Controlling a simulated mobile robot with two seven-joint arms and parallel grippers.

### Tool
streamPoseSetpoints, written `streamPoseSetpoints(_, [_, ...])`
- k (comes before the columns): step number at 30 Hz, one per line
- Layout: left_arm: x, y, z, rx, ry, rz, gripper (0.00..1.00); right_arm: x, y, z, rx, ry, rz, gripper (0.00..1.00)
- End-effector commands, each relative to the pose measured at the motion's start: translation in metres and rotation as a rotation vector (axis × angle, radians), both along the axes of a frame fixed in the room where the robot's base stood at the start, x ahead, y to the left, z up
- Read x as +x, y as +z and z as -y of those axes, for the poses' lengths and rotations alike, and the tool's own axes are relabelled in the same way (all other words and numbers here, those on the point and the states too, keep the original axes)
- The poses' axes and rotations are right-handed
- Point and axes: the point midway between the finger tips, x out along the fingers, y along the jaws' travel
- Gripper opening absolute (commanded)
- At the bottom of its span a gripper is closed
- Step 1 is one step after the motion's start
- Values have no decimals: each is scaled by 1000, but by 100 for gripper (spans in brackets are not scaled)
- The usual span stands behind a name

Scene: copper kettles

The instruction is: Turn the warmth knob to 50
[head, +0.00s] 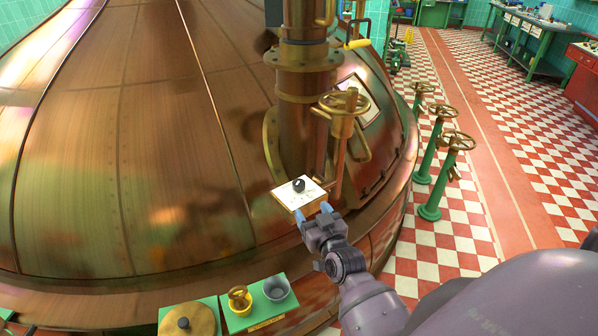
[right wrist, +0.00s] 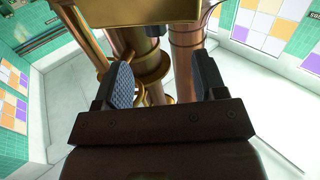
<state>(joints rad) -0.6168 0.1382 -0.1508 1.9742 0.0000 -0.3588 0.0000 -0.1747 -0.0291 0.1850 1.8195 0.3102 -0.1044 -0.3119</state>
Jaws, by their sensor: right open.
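The black knob (head: 299,185) sits on a white-faced panel (head: 287,196) with a brass-coloured box body, in front of the brass column on the copper kettle. Its dial marks are too small to read. My right gripper (head: 313,211) is at the panel's near edge, just below the knob, with its blue-padded fingertips apart and nothing between them. In the right wrist view the open fingers (right wrist: 163,75) frame brass pipes behind them. My left gripper is not in view.
The copper kettle (head: 120,130) fills the left. A brass column (head: 298,110) and a brass handwheel (head: 344,102) stand close behind the panel. Green-posted valves (head: 433,175) stand on the checkered floor at right. Green trays with a grey cup (head: 276,289) lie below.

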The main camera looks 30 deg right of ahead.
Motion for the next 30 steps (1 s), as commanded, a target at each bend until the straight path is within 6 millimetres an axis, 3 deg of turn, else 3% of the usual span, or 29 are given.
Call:
streamPoseSetpoints(8, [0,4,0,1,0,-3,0,19,9,7,5,-15,22,64])
streamPoseSetpoints(21, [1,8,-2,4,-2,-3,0,85,10,21,6,-14,20,64])
streamPoseSetpoints(30, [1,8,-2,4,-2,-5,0,109,9,27,4,-15,19,64])
